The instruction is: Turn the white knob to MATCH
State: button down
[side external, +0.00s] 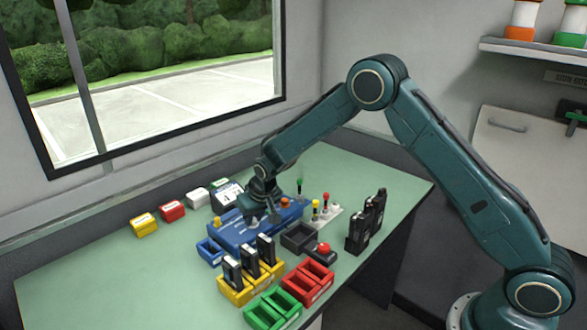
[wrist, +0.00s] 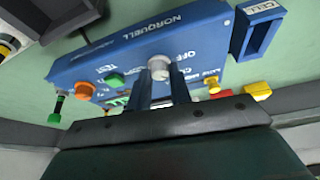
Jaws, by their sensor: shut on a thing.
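The blue console (side external: 235,237) lies on the green bench; its face also shows in the wrist view (wrist: 205,40) with printed words, including TEST and OFF. The white knob (wrist: 158,65) stands on the console between my fingertips. My gripper (wrist: 161,80) is shut on the white knob, one finger on each side. In the side view my gripper (side external: 262,207) points down over the console and hides the knob. I cannot make out the MATCH mark or which way the knob points.
On the console are an orange knob (wrist: 84,90), a green button (wrist: 114,80) and a yellow knob (wrist: 213,86). Close by are a blue bin (side external: 209,250), yellow bins (side external: 235,291) with dark modules, and a dark tray (side external: 298,237). The bench's left front is clear.

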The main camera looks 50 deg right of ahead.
jog(key=m, duration=0.1)
jog(key=m+h, duration=0.1)
jog(key=m, duration=0.1)
jog(key=shift+a+m, duration=0.25)
jog(key=shift+m, duration=0.05)
jog(key=m, duration=0.1)
jog(key=m+g+h, duration=0.1)
jog(key=m, duration=0.1)
jog(key=shift+w+a+m+h, duration=0.1)
jog(key=shift+w+m+h, duration=0.05)
jog(key=shift+m+h, duration=0.15)
jog(key=m, duration=0.2)
jog(key=m+g, duration=0.1)
jog(key=m, duration=0.1)
jog(key=m+g+h, duration=0.1)
jog(key=m, duration=0.1)
jog(key=shift+w+a, duration=0.1)
jog(key=shift+w, duration=0.15)
jog(key=c, duration=1.3)
grip_release()
jog(key=shift+r, duration=0.1)
jog(key=v, duration=1.3)
jog(key=shift+w+a+r, duration=0.2)
jog(key=shift+a+r, duration=0.05)
jog(key=shift+r, duration=0.05)
